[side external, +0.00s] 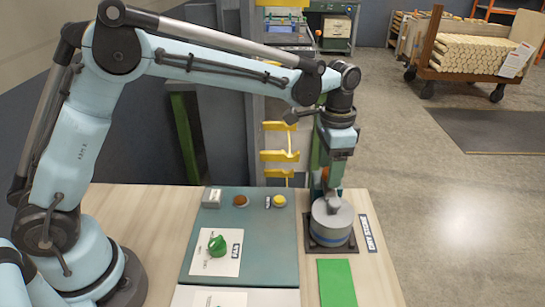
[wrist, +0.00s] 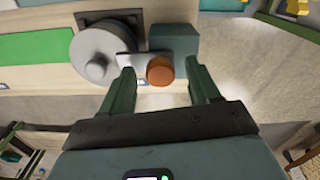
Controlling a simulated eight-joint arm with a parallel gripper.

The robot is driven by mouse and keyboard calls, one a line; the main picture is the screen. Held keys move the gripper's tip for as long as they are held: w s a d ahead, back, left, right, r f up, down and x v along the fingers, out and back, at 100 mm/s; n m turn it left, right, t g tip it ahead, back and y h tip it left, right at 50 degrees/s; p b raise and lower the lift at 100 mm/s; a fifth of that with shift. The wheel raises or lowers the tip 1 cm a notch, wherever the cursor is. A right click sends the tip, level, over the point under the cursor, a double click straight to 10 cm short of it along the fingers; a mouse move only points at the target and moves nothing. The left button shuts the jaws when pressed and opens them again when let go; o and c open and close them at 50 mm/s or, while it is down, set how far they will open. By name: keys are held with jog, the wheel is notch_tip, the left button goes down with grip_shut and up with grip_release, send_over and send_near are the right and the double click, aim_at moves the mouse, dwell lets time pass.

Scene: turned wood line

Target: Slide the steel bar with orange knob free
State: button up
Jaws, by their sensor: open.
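The orange knob (wrist: 160,71) sits at the end of a short pale steel bar (wrist: 129,65) in the wrist view. The bar runs from the knob toward a round grey drum (wrist: 93,62). A teal block (wrist: 173,39) stands beside the knob. My gripper (wrist: 160,80) is open, with one green finger on each side of the knob; contact and depth cannot be told. In the side external view my gripper (side external: 324,190) points down just behind the drum (side external: 332,224), and only a bit of orange knob (side external: 333,194) shows there.
The drum stands on a dark square plate (side external: 350,245) on the wooden table. A green strip (side external: 337,283) and a labelled sign (side external: 368,233) lie near it. To the left is a grey-green panel (side external: 265,245) with a green knob (side external: 217,246) and small buttons. Yellow brackets (side external: 280,156) stand behind.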

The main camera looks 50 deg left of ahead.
grip_shut()
jog(key=shift+w, duration=0.1)
jog(key=shift+w+a, duration=1.1)
jog(key=shift+a, duration=0.05)
grip_release()
notch_tip(320, 180, up, 12)
